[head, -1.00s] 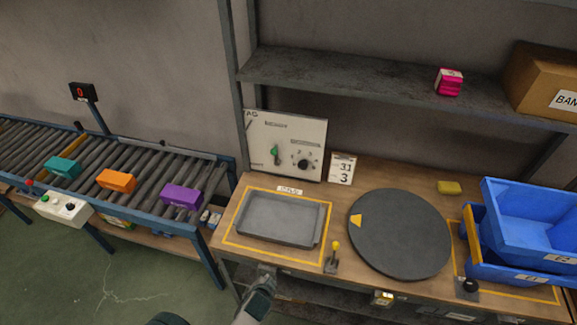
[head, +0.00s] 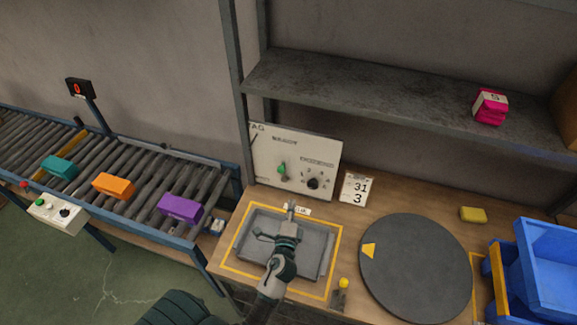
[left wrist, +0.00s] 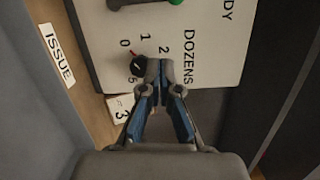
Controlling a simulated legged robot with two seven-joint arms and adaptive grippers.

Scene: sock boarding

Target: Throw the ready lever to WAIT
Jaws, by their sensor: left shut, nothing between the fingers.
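The ready lever (head: 283,170) has a green knob and sits under the word READY on the white panel (head: 318,148) at the back of the bench. Part of it shows at the top edge of the left wrist view, with its green end (left wrist: 176,2). My left gripper (head: 291,208) is shut and empty above the grey tray, in front of and below the lever, apart from it. In the left wrist view its closed fingertips (left wrist: 160,66) appear beside the black dozens dial (left wrist: 137,66). My right gripper is not in view.
The grey tray (head: 322,262) lies below my left arm. A yellow-knobbed lever (head: 343,284) and a dark turntable (head: 416,268) are to the right. A calendar card (head: 356,188) stands beside the panel. The conveyor (head: 140,190) with coloured boxes is at left.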

